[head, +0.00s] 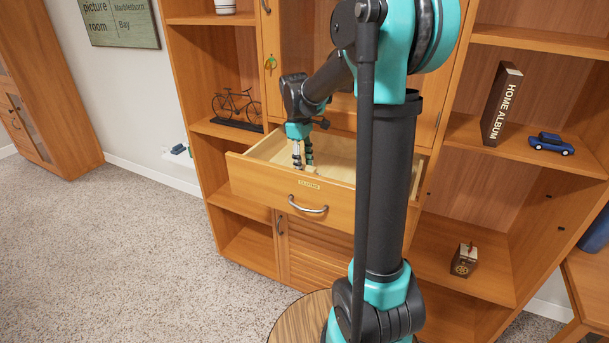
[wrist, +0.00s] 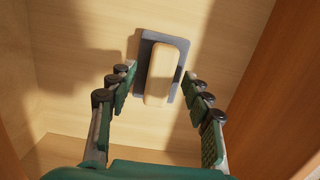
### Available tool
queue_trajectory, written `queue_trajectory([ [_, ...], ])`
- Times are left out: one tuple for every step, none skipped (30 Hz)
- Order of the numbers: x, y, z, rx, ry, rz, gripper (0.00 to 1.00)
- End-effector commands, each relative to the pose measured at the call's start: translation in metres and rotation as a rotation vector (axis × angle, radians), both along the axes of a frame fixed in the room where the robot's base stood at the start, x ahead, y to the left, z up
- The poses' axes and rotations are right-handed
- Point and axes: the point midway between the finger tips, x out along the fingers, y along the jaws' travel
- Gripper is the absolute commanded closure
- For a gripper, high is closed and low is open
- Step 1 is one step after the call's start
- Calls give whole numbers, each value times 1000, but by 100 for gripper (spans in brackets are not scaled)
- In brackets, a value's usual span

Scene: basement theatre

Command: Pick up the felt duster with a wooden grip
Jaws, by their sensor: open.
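The felt duster (wrist: 167,75) lies in the open wooden drawer (head: 270,183). In the wrist view it shows a pale wooden grip on top of a flat dark grey felt base (wrist: 146,53). My gripper (head: 303,166) reaches down into the drawer from above. In the wrist view my gripper (wrist: 160,84) is open and empty, with one finger on each side of the duster's near part. The fingertips look apart from the duster; their height above it is hard to tell. In the head view the duster is not clearly visible.
The drawer's front panel with a metal handle (head: 308,206) and its side walls surround my gripper. Shelves beside it hold a bicycle model (head: 237,105), a home album (head: 501,103), a blue toy car (head: 551,144) and a small brown box (head: 464,260). Carpet at left is clear.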

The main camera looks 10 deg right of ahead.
Motion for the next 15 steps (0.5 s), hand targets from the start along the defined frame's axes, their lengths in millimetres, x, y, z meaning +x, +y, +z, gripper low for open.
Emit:
queue_trajectory([
  [0, -1, -5, 0, 0, 0, 50],
  [0, -1, -7, 0, 0, 0, 50],
  [-1, -1, -9, 0, 0, 0, 50],
  [-1, -1, -10, 0, 0, 0, 50],
  [-1, -1, -11, 0, 0, 0, 50],
  [-1, -1, -11, 0, 0, 0, 50],
  [-1, -1, -11, 0, 0, 0, 50],
  [-1, -1, -11, 0, 0, 0, 50],
  [-1, -1, -11, 0, 0, 0, 50],
  [-1, -1, -11, 0, 0, 0, 50],
  [-1, -1, -11, 0, 0, 0, 51],
  [-1, -1, -11, 0, 0, 0, 56],
  [-1, -1, -11, 0, 0, 0, 60],
  [-1, -1, -11, 0, 0, 0, 64],
  [-1, -1, -10, 0, 0, 0, 69],
])
